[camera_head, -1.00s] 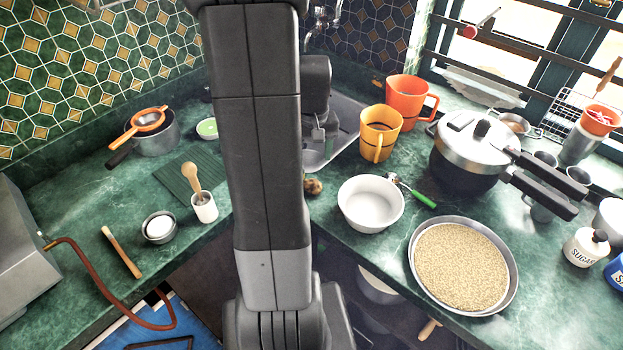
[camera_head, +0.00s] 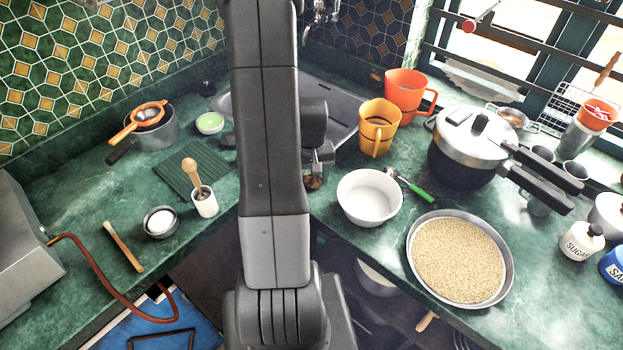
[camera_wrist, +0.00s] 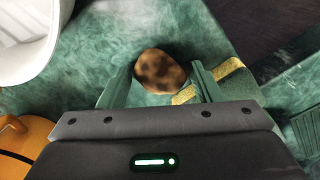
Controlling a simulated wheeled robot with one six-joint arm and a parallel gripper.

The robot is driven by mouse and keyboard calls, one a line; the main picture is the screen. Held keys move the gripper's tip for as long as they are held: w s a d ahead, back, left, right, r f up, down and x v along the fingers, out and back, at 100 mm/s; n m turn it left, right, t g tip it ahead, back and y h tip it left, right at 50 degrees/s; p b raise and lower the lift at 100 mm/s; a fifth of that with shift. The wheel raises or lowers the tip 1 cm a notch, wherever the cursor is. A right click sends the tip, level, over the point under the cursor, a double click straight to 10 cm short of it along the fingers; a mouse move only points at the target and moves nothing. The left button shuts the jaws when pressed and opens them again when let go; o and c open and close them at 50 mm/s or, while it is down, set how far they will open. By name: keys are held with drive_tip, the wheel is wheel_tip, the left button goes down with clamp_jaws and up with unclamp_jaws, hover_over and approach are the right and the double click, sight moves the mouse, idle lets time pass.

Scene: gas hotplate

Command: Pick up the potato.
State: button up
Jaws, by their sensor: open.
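The potato (camera_wrist: 160,71) is brown with dark patches and lies on the green marble counter. In the wrist view it sits between the tips of my open gripper (camera_wrist: 160,84), with a finger on either side. I cannot tell whether either finger touches it. In the head view only a small part of the potato (camera_head: 313,182) shows beside my arm, just below my gripper (camera_head: 318,168) and left of the white bowl. My arm hides much of that area.
The white bowl (camera_head: 369,199) stands close to the right of the potato. The sink (camera_head: 345,105) is behind my gripper. The counter's front edge is near.

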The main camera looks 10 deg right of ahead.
sight(311, 176)
drive_tip(key=shift+c, duration=0.2)
drive_tip(key=c, duration=0.7)
wheel_tip(311, 176, up, 10)
drive_tip(key=shift+f+b, duration=0.1)
drive_tip(key=shift+b, duration=0.3)
